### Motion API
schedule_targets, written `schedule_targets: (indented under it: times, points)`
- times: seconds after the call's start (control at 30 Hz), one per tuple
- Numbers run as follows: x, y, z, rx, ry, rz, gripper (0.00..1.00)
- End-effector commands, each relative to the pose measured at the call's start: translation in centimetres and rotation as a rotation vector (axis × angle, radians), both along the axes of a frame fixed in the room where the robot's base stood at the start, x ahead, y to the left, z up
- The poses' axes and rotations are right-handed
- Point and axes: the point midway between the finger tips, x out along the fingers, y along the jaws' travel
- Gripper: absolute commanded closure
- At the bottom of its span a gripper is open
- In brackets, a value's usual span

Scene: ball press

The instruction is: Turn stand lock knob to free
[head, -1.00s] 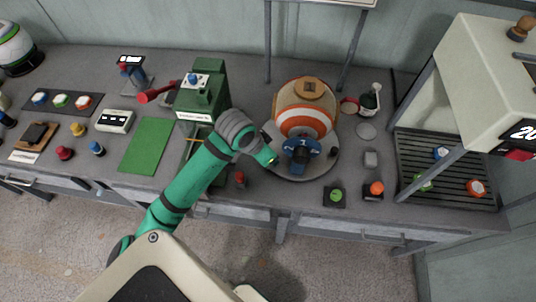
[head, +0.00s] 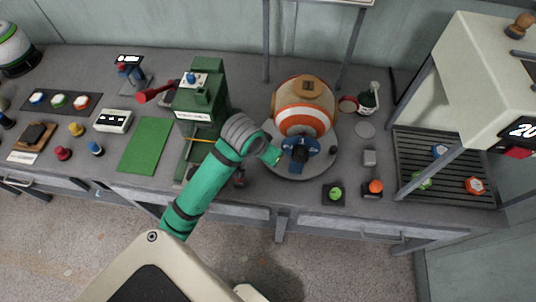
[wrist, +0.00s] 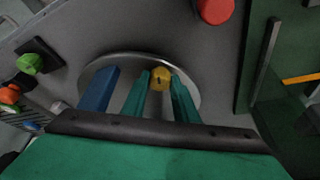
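The stand lock knob (wrist: 160,78) is small and yellow, at the edge of the round grey stand base in the wrist view. My gripper (wrist: 159,74) has its two teal fingers apart, one on each side of the knob. The tips are very close to it; I cannot tell whether they touch. In the head view my gripper (head: 275,156) is low at the left side of the stand base (head: 310,174) and hides the knob. An orange-and-white ball (head: 304,108) sits on the stand behind a blue part (head: 300,150).
A green press (head: 202,100) with a red handle (head: 155,93) stands close to the left of my gripper. A red button (wrist: 215,10) shows nearby in the wrist view. Green (head: 335,194) and orange (head: 375,187) buttons lie to the right. A framed rack (head: 447,165) stands far right.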

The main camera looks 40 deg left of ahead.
Motion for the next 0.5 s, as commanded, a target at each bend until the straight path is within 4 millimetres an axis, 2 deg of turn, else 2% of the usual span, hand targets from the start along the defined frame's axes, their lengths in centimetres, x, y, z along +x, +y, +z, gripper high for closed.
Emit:
schedule_targets:
  times: [0.03, 0.07, 0.37, 0.5]
  points:
    - [0.14, -0.06, 0.11, 0.0, -0.006, -0.002, 0.62]
    - [0.14, -0.06, 0.1, 0.0, -0.005, -0.002, 0.55]
    - [0.0, -0.02, 0.08, 0.0, -0.001, -0.001, 0.55]
    - [-0.32, -0.03, 0.92, 0.0, -0.001, -0.001, 0.55]
